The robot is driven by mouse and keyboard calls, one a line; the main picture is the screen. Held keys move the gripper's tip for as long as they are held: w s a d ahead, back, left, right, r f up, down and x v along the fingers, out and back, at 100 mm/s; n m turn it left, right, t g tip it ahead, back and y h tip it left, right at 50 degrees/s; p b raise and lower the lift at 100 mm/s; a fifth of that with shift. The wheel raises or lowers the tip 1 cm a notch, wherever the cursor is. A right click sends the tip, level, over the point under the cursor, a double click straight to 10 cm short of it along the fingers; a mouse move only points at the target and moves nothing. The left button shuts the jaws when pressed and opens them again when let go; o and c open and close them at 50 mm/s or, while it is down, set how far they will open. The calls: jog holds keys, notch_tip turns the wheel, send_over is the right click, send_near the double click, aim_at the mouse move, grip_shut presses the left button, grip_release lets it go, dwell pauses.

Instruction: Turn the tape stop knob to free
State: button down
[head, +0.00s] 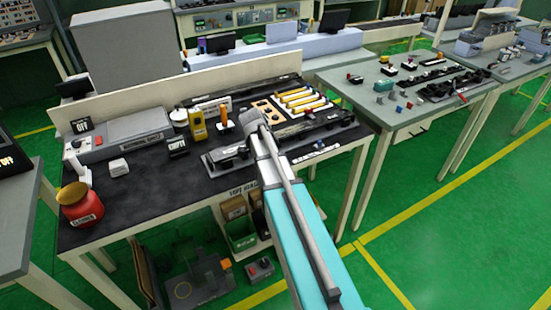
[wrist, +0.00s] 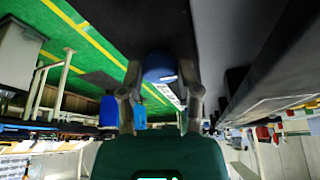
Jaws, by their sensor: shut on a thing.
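A blue round knob (wrist: 157,65) with a short white mark on its edge sits between the fingers of my gripper (wrist: 160,78) in the wrist view. The fingers are closed on its sides. A white printed strip (wrist: 174,97) shows just beside the knob, too small and slanted to read. In the head view my arm reaches over the black bench (head: 140,190), and the arm hides the knob and the fingertips. I cannot tell which setting the white mark points to.
On the bench stand a grey boxed device (head: 130,132), a red jar (head: 80,205) at the left front corner, a yellow bottle (head: 197,125) and a wooden board with yellow rods (head: 270,112). Black fixtures lie around my arm. A second bench (head: 400,105) is to the right, past a gap.

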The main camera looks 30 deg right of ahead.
jog(key=shift+c, duration=1.5)
grip_release()
jog(key=shift+r, duration=0.1)
